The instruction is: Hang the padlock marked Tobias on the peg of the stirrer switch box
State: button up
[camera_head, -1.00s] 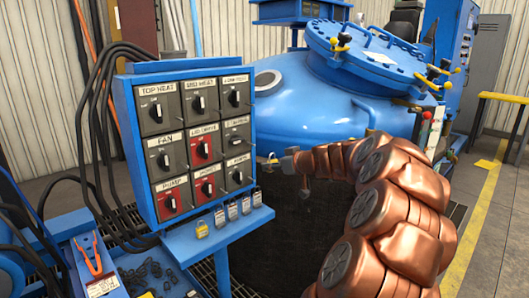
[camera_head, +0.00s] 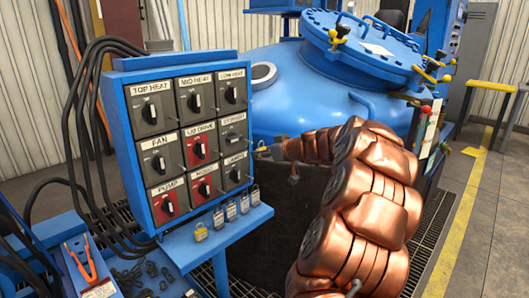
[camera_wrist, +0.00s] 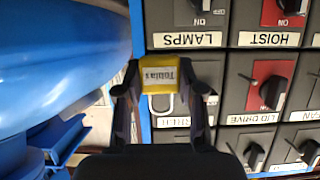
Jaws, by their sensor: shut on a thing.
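The padlock marked Tobias (camera_wrist: 168,76) has a yellow body with a white label, upside down in the wrist view. My gripper (camera_wrist: 165,88) is shut on its body; the shackle points down in that picture. The stirrer switch box (camera_head: 235,134) is in the right column, middle row of the panel, in the head view. In the wrist view, the padlock and fingers cover much of that box (camera_wrist: 172,136), and I cannot make out its peg. In the head view my gripper (camera_head: 264,151) is small, just right of the panel edge; the padlock is barely distinguishable there.
The blue panel (camera_head: 117,150) carries several labelled switch boxes. A shelf (camera_head: 222,236) below holds a yellow padlock (camera_head: 201,232) and several grey ones. The blue furnace vessel (camera_head: 310,95) stands behind my arm. Black cables (camera_head: 82,130) hang left of the panel.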

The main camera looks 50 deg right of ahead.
aim_at(244, 151)
jog(key=w+p, duration=0.3)
jog(key=w, duration=0.1)
jog(key=shift+f, duration=0.1)
dwell(0.4)
jog(key=shift+w+p, duration=0.1)
jog(key=shift+p, duration=0.25)
jog(key=shift+w+f+b, duration=0.25)
jog(key=shift+f+b, duration=0.15)
jog(key=shift+b, duration=0.05)
jog(key=shift+w+f+b, duration=0.15)
jog(key=shift+w+b, duration=0.2)
jog(key=shift+b, duration=0.2)
jog(key=shift+w+b, duration=0.1)
jog(key=shift+b, duration=0.3)
jog(key=o, duration=1.3)
